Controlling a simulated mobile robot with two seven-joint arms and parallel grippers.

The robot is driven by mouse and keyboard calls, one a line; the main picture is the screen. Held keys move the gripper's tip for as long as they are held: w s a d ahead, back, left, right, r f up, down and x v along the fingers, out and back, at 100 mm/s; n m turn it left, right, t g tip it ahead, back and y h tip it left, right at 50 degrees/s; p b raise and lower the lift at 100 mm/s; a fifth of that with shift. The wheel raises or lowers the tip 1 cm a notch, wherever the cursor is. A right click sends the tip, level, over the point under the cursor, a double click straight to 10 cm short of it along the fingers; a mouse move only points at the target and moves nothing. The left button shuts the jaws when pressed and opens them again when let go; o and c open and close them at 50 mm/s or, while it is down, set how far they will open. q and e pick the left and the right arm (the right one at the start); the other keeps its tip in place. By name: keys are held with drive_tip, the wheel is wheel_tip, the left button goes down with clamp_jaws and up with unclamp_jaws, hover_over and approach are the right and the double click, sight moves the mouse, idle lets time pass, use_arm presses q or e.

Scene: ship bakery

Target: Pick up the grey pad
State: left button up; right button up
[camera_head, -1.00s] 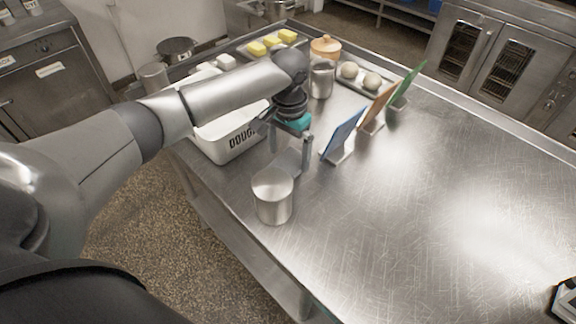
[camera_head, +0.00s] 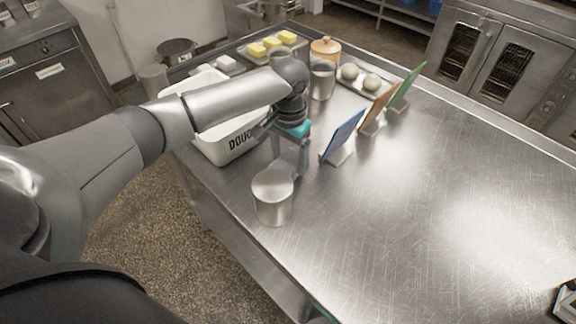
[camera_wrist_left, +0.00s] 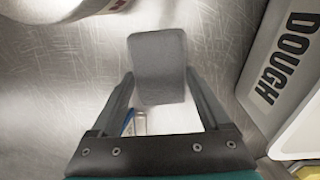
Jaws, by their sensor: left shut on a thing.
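The grey pad (camera_wrist_left: 157,62) is a flat, rounded piece between the two fingers of my left gripper (camera_wrist_left: 157,85) in the left wrist view. My left gripper (camera_head: 289,160) is shut on the pad, which is mostly hidden by the fingers in the head view. The gripper points down over the steel table, just behind a metal canister. I cannot tell whether the pad touches the table.
The metal canister (camera_head: 272,203) stands close in front. A white DOUGH tub (camera_head: 222,150) is left of the gripper. Blue (camera_head: 342,134), orange (camera_head: 374,108) and green (camera_head: 405,85) upright boards stand to the right. The table's right side (camera_head: 440,190) is mostly clear.

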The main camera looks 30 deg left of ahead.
sight(289, 162)
use_arm(q)
drive_tip(key=shift+c, duration=0.2)
wheel_tip(289, 162, up, 20)
drive_tip(key=p, duration=0.3)
drive_tip(key=o, duration=0.7)
drive_tip(key=c, duration=0.6)
